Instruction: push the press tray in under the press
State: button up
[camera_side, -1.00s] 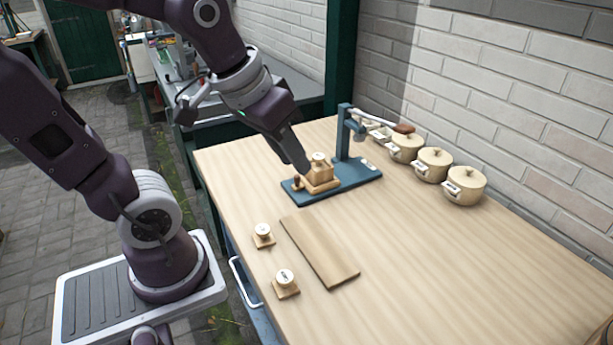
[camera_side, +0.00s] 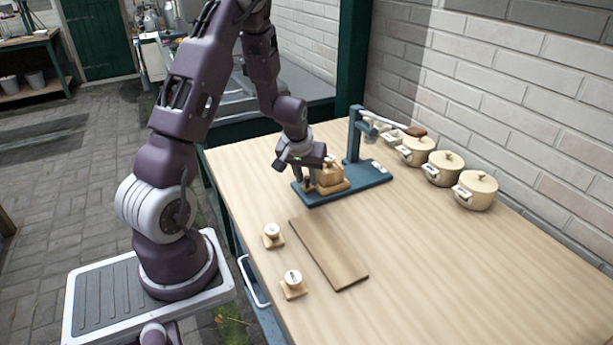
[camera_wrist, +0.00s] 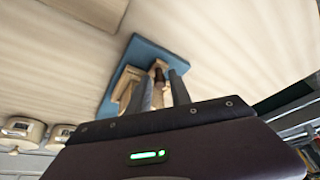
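The press tray (camera_side: 337,188) is light wood and lies on the near part of the press's blue base (camera_side: 372,179), short of the upright post. A wooden box-shaped mould (camera_side: 331,174) stands on it. The blue press (camera_side: 354,137) has a long lever with a brown end. My gripper (camera_side: 309,183) points down at the tray's near end. In the wrist view its two fingers (camera_wrist: 163,90) are apart, on either side of the tray's brown knob (camera_wrist: 158,75). A gap shows beside the knob; I cannot tell whether either finger touches it. The tray's wood (camera_wrist: 122,88) is partly hidden there.
Several lidded cream pots (camera_side: 445,168) stand along the wall behind the press. A flat wooden board (camera_side: 328,253) and two small stamps on square bases, one nearer (camera_side: 292,283) and one farther (camera_side: 272,235), lie at the front. The right of the table is clear.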

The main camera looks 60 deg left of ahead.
jog(key=shift+c, duration=0.3)
grip_shut()
dwell(1.1)
